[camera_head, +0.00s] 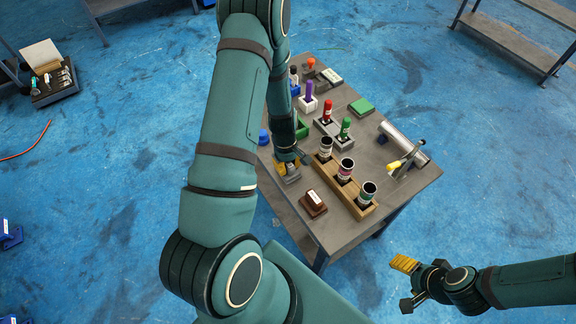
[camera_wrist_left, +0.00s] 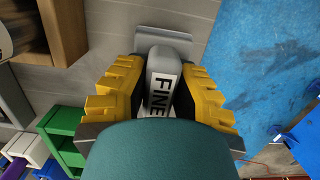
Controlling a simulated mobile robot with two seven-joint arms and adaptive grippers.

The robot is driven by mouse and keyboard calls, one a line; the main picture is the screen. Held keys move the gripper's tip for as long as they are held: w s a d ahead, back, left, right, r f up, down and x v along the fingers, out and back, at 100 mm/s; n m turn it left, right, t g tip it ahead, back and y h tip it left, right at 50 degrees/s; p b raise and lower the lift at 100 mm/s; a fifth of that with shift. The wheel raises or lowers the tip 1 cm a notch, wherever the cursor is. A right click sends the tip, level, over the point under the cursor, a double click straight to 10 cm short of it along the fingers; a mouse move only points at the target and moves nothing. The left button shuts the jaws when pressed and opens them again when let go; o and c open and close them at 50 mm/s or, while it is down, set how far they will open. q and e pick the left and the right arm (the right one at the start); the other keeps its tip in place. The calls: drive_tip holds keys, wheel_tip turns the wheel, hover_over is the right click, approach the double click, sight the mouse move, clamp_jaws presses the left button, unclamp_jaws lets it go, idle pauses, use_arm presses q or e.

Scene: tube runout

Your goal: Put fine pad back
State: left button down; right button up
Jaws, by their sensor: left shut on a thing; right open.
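The fine pad is a light grey block with "FINE" on a white label, seen in the left wrist view (camera_wrist_left: 162,78). My left gripper (camera_wrist_left: 158,100) has its yellow fingers closed on both sides of it. A flat grey plate (camera_wrist_left: 180,38) shows just beyond the pad; I cannot tell whether they touch. In the head view my left gripper (camera_head: 287,166) is at the table's left edge, and my arm hides part of that area. My right gripper (camera_head: 406,284) is open and empty, off the table's near right corner.
The table (camera_head: 402,200) carries a wooden rack (camera_head: 325,172) with several cans, a brown block (camera_head: 314,202), a metal tube (camera_head: 405,143), a green pad (camera_head: 361,107) and colored markers in holders. A green tray (camera_wrist_left: 62,135) is close to the left gripper. Blue floor surrounds the table.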

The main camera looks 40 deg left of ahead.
use_arm(q)
drive_tip(key=shift+f, duration=0.15)
drive_tip(key=c, duration=0.9)
unclamp_jaws()
drive_tip(key=shift+c, duration=0.2)
